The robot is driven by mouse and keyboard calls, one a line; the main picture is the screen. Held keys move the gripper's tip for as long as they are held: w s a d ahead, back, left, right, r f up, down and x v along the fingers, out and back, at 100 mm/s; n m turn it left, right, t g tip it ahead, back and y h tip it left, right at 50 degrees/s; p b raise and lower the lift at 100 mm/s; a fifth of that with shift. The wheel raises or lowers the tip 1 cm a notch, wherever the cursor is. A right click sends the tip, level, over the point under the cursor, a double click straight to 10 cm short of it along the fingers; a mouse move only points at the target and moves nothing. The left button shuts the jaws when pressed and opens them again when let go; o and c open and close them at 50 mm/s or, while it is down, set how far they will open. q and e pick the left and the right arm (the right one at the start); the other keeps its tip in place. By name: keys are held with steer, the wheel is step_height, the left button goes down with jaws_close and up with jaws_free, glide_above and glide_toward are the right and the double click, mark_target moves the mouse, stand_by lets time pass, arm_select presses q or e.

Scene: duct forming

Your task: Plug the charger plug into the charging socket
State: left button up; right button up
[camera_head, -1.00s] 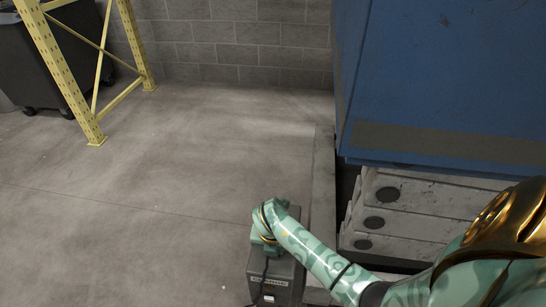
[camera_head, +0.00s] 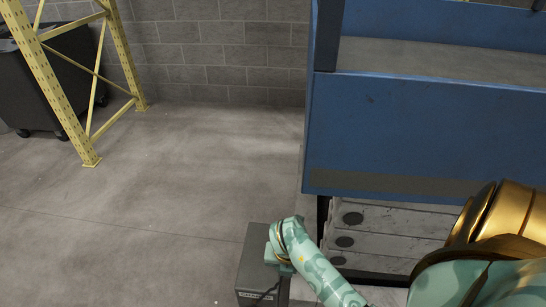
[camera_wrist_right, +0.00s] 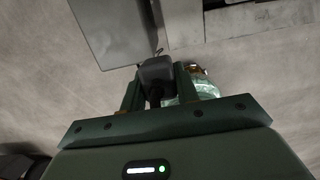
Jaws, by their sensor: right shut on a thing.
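The charger plug (camera_wrist_right: 157,72) is a dark block with a cable at its near end. In the right wrist view my right gripper (camera_wrist_right: 158,80) has its two green fingers shut on it. Thin prongs seem to show at its far end, apart from the grey box. In the head view my right arm's patterned wrist is at the right side of a grey box (camera_head: 254,262), hiding the gripper and plug. The box also shows in the wrist view (camera_wrist_right: 112,32). I cannot make out the charging socket. My left gripper is not in view.
A yellow rack (camera_head: 45,75) and a dark bin (camera_head: 62,80) stand at the left. The concrete floor (camera_head: 140,190) between is clear.

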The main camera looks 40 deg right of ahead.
steer(key=shift+s+d+r+p, duration=0.15)
steer(key=shift+s+r, duration=0.1)
steer(key=shift+s, duration=0.35)
steer(key=shift+s+d+r+p, duration=0.15)
steer(key=shift+s+r, duration=0.1)
steer(key=shift+s, duration=0.35)
steer(key=shift+s+d+r+p, duration=0.15)
steer(key=shift+s+r, duration=0.1)
steer(key=shift+s, duration=0.35)
